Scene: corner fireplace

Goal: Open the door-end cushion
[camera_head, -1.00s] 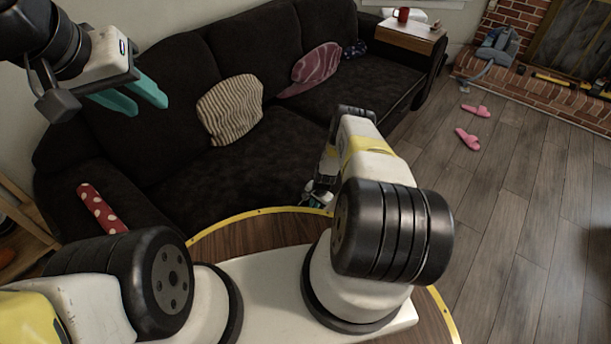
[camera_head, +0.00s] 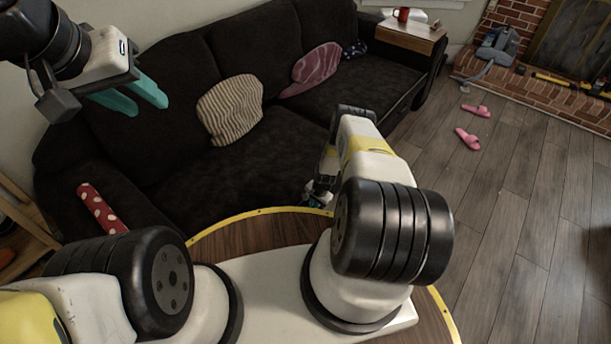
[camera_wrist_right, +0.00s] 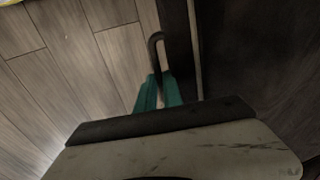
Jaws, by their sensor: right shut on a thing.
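The dark sofa's near seat cushion (camera_head: 230,178) and far seat cushion (camera_head: 350,92) lie flat; I cannot tell which is the door-end one. In the right wrist view, my right gripper (camera_wrist_right: 158,90) is shut on a dark hooked handle (camera_wrist_right: 156,42) beside the sofa's dark front edge (camera_wrist_right: 196,50). In the head view, my right gripper (camera_head: 315,198) is low at the sofa's front, mostly hidden by my arm. My left gripper (camera_head: 138,97) is open and empty, raised above the sofa's left end.
A striped pillow (camera_head: 230,110), a pink pillow (camera_head: 312,68) and a red dotted roll (camera_head: 100,208) rest on the sofa. A wooden tray (camera_head: 410,34) with a red mug (camera_head: 402,14) sits on the far arm. Pink slippers (camera_head: 468,138) lie on the otherwise open floor at right.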

